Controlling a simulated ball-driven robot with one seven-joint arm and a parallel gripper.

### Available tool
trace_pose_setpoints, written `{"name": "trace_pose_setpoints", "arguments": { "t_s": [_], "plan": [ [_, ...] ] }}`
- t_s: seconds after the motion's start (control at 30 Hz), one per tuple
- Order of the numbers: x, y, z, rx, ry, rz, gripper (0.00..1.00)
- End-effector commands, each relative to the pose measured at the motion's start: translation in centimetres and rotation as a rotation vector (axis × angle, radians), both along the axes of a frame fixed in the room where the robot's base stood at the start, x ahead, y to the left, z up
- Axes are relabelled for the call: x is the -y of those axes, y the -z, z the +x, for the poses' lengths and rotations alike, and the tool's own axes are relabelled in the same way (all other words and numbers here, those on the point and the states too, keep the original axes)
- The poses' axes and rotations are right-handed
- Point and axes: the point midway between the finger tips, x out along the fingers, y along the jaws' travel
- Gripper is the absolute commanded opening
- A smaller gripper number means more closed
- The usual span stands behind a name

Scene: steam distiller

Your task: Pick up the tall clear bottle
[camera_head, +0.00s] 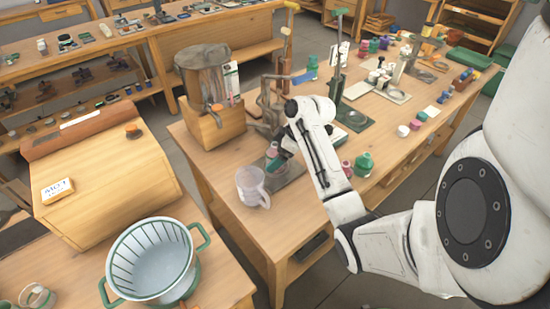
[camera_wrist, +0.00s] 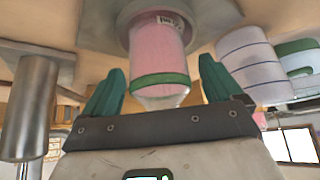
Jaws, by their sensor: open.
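In the wrist view, a bottle (camera_wrist: 158,50) with a pink body, a green band and a clear tapered end lies between my gripper's two green fingers. My gripper (camera_wrist: 158,88) is open, with a finger on each side and a gap to the bottle. The bottle's far end meets a grey plate or base on the wooden surface. In the head view, my gripper (camera_head: 277,162) is low over the workbench, beside a clear pinkish mug (camera_head: 252,188) with a handle. A small pink part of a bottle (camera_head: 272,150) shows there; the rest is hidden by my arm.
In the wrist view, a grey metal cylinder (camera_wrist: 30,108) stands left and a whitish banded container (camera_wrist: 256,65) stands close on the right. In the head view, a wooden holder (camera_head: 214,125), a green bottle (camera_head: 364,163) and several small items crowd the workbench (camera_head: 240,232).

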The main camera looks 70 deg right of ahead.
Motion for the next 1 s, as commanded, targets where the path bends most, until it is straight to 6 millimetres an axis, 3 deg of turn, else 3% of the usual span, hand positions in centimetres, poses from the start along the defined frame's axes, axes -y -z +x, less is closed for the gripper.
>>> {"name": "trace_pose_setpoints", "arguments": {
  "t_s": [0.07, 0.77, 1.0],
  "plan": [
    [0.0, -0.01, -0.01, 0.0, 0.0, 0.0, 0.87],
    [0.04, -0.12, 0.01, 0.001, 0.0, -0.001, 0.2],
    [0.07, -0.22, -0.08, 0.001, 0.0, -0.002, 0.17]
  ]
}}
